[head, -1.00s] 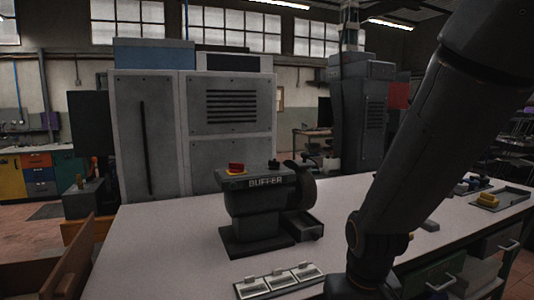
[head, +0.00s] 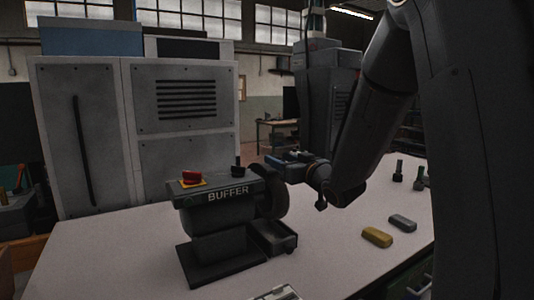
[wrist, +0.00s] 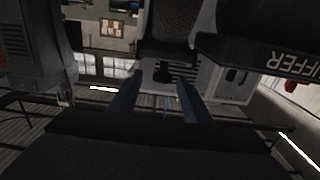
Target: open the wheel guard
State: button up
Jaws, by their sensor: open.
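The dark buffer (head: 212,215) stands on the light bench, its label facing me. Its dark rounded wheel guard (head: 272,192) is on the right end, above a small open tray (head: 278,240). My gripper (head: 280,161) is at the upper right of the guard, fingers pointing left. In the wrist view my gripper (wrist: 157,92) is open, its two fingers apart. A small dark knob (wrist: 163,75) shows between and beyond the fingers, below a dark textured surface (wrist: 172,20). I cannot tell whether anything touches it. The wheel itself is hard to tell from the guard.
A red button (head: 192,177) and a black knob (head: 237,163) sit on the buffer's top. A large grey cabinet (head: 140,120) stands behind. The bench front is mostly clear.

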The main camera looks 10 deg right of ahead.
jog(key=p+x, duration=0.1)
jog(key=x, duration=0.2)
jog(key=p+x, duration=0.1)
jog(key=x, duration=0.3)
jog(key=shift+a, duration=0.25)
jog(key=shift+d, duration=0.1)
grip_shut()
